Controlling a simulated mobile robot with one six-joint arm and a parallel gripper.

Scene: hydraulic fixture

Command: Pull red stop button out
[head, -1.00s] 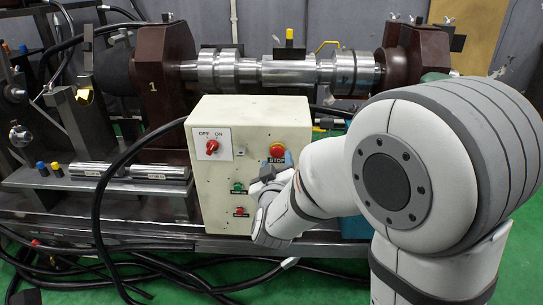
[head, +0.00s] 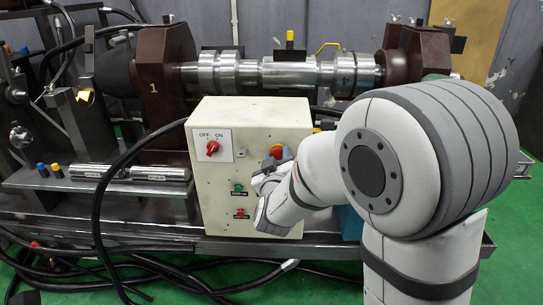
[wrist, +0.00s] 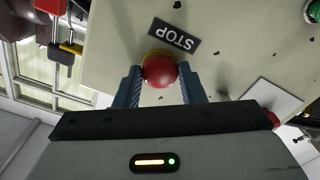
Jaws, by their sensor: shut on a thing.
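The red stop button (wrist: 160,70) has a yellow collar and sits on the face of the cream control box, next to a black STOP label (wrist: 175,36).
The cream control box (head: 215,180) also carries a red OFF/ON knob (head: 212,147), a green button (head: 238,189) and a red button (head: 240,213) below. A thick black cable (head: 98,215) hangs left of the box. A steel shaft (head: 285,73) lies behind it.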

